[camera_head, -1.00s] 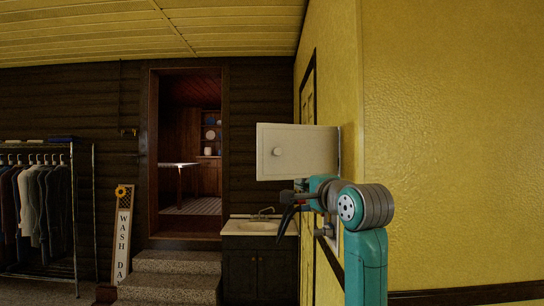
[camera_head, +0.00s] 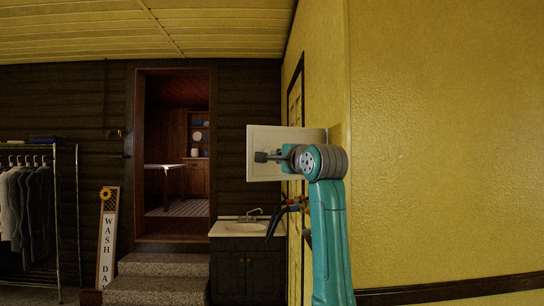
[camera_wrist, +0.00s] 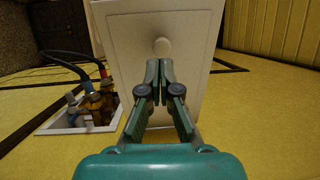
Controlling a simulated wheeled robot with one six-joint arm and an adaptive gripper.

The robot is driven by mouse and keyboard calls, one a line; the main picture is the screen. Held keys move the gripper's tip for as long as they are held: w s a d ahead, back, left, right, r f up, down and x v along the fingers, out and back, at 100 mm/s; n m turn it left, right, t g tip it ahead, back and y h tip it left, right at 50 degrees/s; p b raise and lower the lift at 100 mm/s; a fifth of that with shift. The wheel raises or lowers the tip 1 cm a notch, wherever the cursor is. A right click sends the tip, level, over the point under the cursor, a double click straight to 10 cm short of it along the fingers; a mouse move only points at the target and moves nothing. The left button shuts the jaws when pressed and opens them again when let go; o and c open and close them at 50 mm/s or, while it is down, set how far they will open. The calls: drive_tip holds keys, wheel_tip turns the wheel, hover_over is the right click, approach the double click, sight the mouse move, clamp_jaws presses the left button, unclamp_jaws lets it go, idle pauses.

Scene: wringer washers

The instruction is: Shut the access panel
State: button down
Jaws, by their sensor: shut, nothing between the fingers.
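The access panel (camera_head: 303,135) is a pale, flat door standing open, out from the yellow wall. In the wrist view the panel (camera_wrist: 187,95) fills the middle, with a round knob (camera_wrist: 162,46) on its face. My gripper (camera_head: 260,157) is in front of the panel in the head view and hides its knob. In the wrist view my gripper (camera_wrist: 158,66) has its fingertips together just below the knob; I cannot tell whether they touch the panel. The wall opening (camera_wrist: 68,129) shows at left, holding brass valves (camera_wrist: 97,105) and hoses.
A dark hose (camera_head: 275,217) sticks out from the opening below the panel. A sink cabinet (camera_head: 237,265) stands beyond it, with steps (camera_head: 158,283) and a doorway to the left. A clothes rack (camera_head: 62,215) is at far left. The yellow wall (camera_head: 440,150) fills the right.

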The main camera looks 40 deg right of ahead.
drive_tip(key=shift+x, duration=2)
drive_tip(key=shift+w, duration=0.1)
